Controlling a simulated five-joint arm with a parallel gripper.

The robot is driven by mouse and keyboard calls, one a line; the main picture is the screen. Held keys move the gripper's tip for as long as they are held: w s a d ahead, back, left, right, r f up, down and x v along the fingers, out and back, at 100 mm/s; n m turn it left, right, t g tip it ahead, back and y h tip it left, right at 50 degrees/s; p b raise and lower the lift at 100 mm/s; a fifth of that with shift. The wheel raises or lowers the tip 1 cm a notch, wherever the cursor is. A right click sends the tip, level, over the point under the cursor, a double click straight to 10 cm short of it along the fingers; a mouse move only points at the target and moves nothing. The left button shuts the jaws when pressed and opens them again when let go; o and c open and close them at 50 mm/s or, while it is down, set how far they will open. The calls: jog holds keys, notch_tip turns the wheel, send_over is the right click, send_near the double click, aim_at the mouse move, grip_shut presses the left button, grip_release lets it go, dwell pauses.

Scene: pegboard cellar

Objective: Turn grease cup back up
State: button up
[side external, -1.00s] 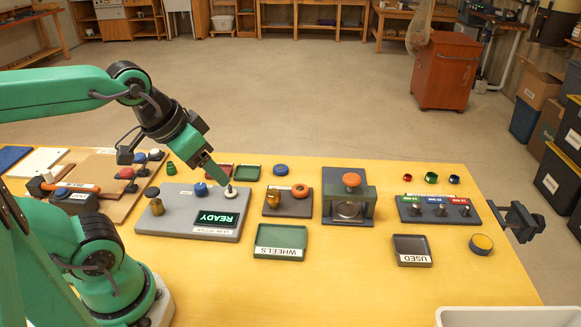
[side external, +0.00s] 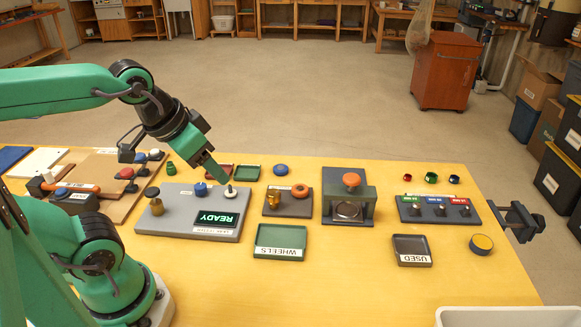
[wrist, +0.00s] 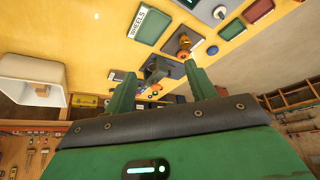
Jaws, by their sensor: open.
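No part is labelled as the grease cup, and I cannot tell which one it is. One brass piece (side external: 273,199) stands on a small dark plate (side external: 271,212) beside an orange ring (side external: 300,191); it also shows in the wrist view (wrist: 183,40). Another brass piece (side external: 156,207) with a dark knob sits at the left of the grey READY board (side external: 170,224). My gripper (side external: 229,184) points down over that board's right rear, just above a white disc (side external: 230,194) with a dark stem. In the wrist view the fingers (wrist: 161,88) are apart with nothing held.
A blue knob (side external: 201,189) stands on the READY board. A green WHEELS tray (side external: 279,256), a press with an orange knob (side external: 351,180) and a USED tray (side external: 412,262) lie to the right. Small red and green trays (side external: 246,173) lie behind.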

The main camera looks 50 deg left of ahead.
jog(key=w, duration=0.1)
jog(key=m+g, duration=0.6)
jog(key=m, duration=0.6)
send_near(274, 192)
jog(key=shift+s+f, duration=0.25)
jog(key=shift+s, duration=0.15)
jog(key=shift+w+a+f, duration=0.15)
jog(key=shift+w+f, duration=0.15)
jog(key=shift+f, duration=0.2)
jog(key=shift+s+f, duration=0.1)
jog(key=shift+f, duration=3.8)
jog(key=c, duration=1)
